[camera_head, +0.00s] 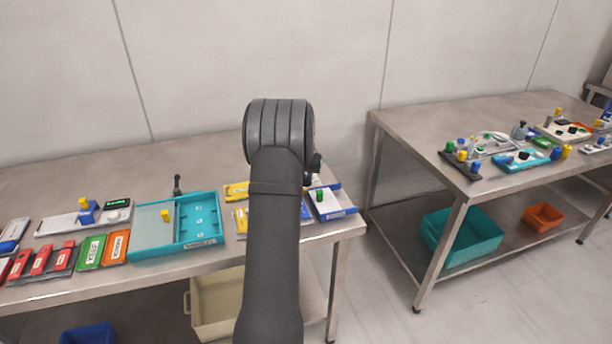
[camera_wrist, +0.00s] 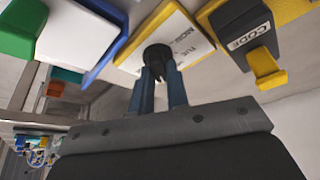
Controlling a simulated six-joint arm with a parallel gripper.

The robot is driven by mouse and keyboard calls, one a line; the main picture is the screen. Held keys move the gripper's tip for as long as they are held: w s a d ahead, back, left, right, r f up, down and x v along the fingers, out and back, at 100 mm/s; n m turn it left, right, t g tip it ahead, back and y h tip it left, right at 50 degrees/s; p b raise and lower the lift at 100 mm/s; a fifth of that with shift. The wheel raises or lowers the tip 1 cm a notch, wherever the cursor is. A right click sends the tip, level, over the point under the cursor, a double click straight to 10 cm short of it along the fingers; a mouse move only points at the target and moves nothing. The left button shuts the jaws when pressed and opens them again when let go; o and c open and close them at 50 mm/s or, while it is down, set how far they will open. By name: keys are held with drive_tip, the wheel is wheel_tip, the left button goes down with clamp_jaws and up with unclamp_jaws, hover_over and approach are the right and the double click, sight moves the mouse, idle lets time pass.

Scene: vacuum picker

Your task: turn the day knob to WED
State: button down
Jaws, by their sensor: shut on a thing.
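The day knob (camera_wrist: 157,56) is a small black knob in the wrist view. It stands on a white plate (camera_wrist: 132,63) with a yellow border. The plate carries printed day labels; MON and TUE can be read, and other labels are hidden or too small. My gripper (camera_wrist: 164,72) has its two blue fingers shut on the knob. I cannot tell which day the knob points to. In the head view my arm covers the knob and my gripper.
A yellow unit labelled CODE (camera_wrist: 247,38) with a dark cover and yellow tab sits close beside the plate. A white panel with a green knob (camera_head: 320,195) stands on the other side. A teal tray (camera_head: 176,249) lies further left on the metal table (camera_head: 150,175).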

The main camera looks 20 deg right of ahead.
drive_tip(key=shift+s+d+n+y, duration=0.1)
drive_tip(key=shift+n+y, duration=0.5)
drive_tip(key=shift+n, duration=0.95)
drive_tip(key=shift+d+n+y, duration=0.1)
drive_tip(key=shift+n+y, duration=0.5)
drive_tip(key=shift+n, duration=0.95)
drive_tip(key=c, duration=1.4)
unclamp_jaws()
drive_tip(key=v, duration=1.7)
drive_tip(key=shift+s, duration=0.4)
